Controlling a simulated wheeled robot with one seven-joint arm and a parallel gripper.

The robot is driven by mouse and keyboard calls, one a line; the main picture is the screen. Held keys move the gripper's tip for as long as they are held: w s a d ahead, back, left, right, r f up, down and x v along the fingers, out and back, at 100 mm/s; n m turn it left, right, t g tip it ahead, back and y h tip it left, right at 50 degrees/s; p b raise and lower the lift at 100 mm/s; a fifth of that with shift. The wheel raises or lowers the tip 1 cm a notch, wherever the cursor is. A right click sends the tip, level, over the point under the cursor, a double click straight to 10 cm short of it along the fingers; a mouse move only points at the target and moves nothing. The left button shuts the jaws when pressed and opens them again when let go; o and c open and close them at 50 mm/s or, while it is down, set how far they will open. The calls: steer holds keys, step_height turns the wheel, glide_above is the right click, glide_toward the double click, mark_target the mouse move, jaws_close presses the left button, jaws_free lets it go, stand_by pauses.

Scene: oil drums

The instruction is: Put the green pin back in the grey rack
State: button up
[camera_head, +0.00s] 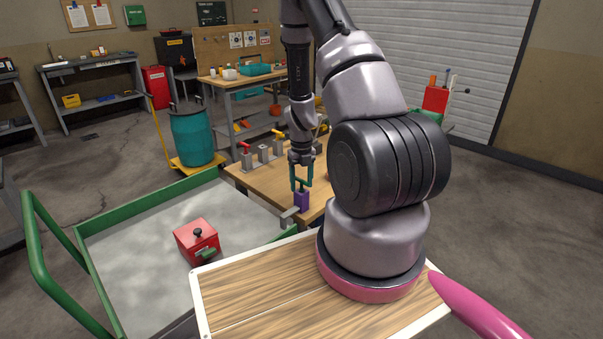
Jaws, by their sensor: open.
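Grey blocks that look like the grey rack (247,162) stand on the wooden table, with red, dark and yellow handles on top. My gripper (301,186) points down over the table's near part, right of these blocks. Its teal fingers are open, just above or around the top of a purple block (302,203); I cannot tell whether they touch it. A small green piece (207,252) shows at the front of a red box (197,240) in the cart. I cannot tell whether it is the green pin. No other clear green pin shows.
The green-railed cart (150,190) stands left of the wooden table (262,186). A grey flat piece (290,214) juts from the table edge beside the purple block. A teal drum (192,138) stands on a yellow trolley behind. My arm hides part of the table's right side.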

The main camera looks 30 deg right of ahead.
steer(key=shift+f, duration=0.3)
jaws_close()
steer(key=shift+r, duration=0.2)
steer(key=shift+r, duration=0.75)
steer(key=shift+r, duration=0.15)
steer(key=shift+r, duration=3.7)
